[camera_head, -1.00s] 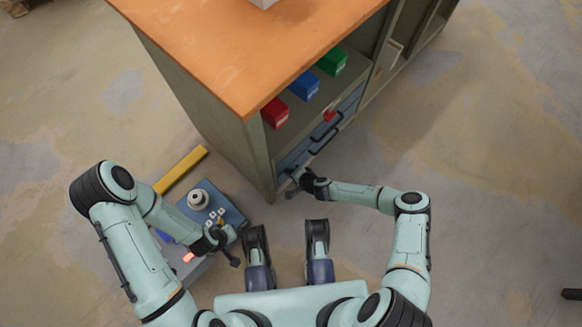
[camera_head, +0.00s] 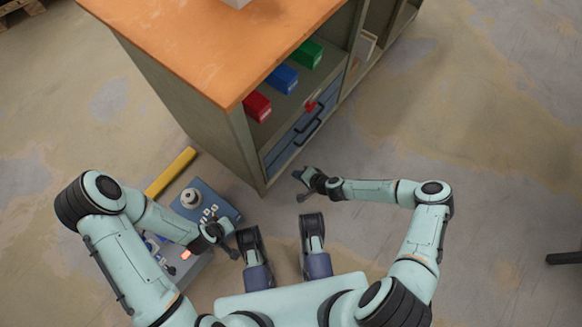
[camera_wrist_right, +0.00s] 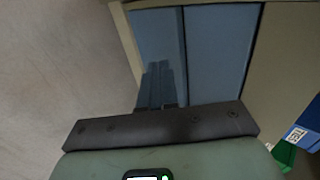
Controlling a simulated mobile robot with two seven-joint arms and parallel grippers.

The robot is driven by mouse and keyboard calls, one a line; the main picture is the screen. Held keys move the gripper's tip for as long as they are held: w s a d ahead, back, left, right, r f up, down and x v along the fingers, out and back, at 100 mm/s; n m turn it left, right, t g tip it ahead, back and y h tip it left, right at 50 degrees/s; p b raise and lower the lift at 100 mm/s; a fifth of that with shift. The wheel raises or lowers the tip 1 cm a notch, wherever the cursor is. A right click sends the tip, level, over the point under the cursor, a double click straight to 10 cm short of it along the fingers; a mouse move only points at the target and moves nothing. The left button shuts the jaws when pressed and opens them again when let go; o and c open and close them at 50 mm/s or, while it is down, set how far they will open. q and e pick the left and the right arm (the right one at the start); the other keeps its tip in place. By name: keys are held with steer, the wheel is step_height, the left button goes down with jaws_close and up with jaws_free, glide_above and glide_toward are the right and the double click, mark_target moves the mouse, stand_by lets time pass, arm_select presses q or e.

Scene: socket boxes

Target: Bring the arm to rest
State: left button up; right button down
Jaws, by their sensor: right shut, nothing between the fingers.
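My right gripper (camera_head: 300,176) is shut and empty. It is in front of the cabinet's near corner, clear of the blue drawers (camera_head: 290,143) and their dark handles. In the right wrist view the shut fingers (camera_wrist_right: 160,82) overlap the blue drawer front (camera_wrist_right: 220,45) behind them. My right arm is bent out to the right side. My left gripper (camera_head: 232,250) hangs low beside the control box on the left, and its fingers are too small to tell open from shut.
The cabinet (camera_head: 190,50) has an orange top. Red (camera_head: 257,106), blue (camera_head: 283,78) and green (camera_head: 308,53) boxes stand on its shelf. A blue-grey control box (camera_head: 205,200) and a yellow bar (camera_head: 170,172) are at left.

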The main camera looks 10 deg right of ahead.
arm_select(q)
steer(key=shift+s+d+r, duration=0.15)
steer(key=shift+s+d, duration=0.05)
steer(key=shift+s, duration=0.25)
arm_select(e)
steer(key=shift+s+d+r, duration=0.35)
steer(key=shift+s+r, duration=0.05)
